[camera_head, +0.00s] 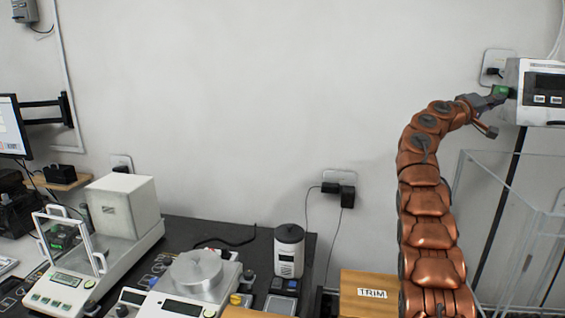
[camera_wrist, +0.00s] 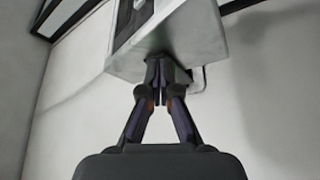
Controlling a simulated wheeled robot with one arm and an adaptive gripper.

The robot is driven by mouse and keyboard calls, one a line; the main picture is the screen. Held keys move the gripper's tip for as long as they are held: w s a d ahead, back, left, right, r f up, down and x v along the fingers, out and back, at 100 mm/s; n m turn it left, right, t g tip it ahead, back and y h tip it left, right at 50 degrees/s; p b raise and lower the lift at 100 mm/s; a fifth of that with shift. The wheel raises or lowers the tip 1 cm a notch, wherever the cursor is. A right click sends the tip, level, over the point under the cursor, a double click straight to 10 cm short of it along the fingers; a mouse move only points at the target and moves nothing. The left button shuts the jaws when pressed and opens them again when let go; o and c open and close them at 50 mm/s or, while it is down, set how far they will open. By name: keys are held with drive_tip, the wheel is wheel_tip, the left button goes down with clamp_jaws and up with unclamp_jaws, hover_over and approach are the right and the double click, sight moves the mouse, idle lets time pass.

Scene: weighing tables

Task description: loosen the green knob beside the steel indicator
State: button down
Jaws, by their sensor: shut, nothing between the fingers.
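The knob is hidden in the wrist view. My gripper is shut and holds nothing.
A clear-walled enclosure (camera_head: 508,180) stands below the indicator, right of my arm. A wooden box marked TRIM (camera_head: 358,281) is at lower middle. Balances (camera_head: 185,303) and a white cylindrical device (camera_head: 289,248) stand on the dark table at left.

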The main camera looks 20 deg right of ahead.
drive_tip(key=shift+s+a+f+b, duration=0.15)
drive_tip(key=shift+s+a+b, duration=0.15)
drive_tip(key=shift+b, duration=0.55)
drive_tip(key=shift+w+a+b, duration=0.15)
drive_tip(key=shift+w+a, duration=0.4)
drive_tip(key=shift+a, duration=0.25)
drive_tip(key=shift+w+a+b, duration=0.15)
drive_tip(key=shift+w+a, duration=0.4)
drive_tip(key=shift+a, duration=0.3)
drive_tip(key=shift+w+a+b, duration=0.15)
drive_tip(key=shift+w+a, duration=0.4)
drive_tip(key=shift+a, duration=0.25)
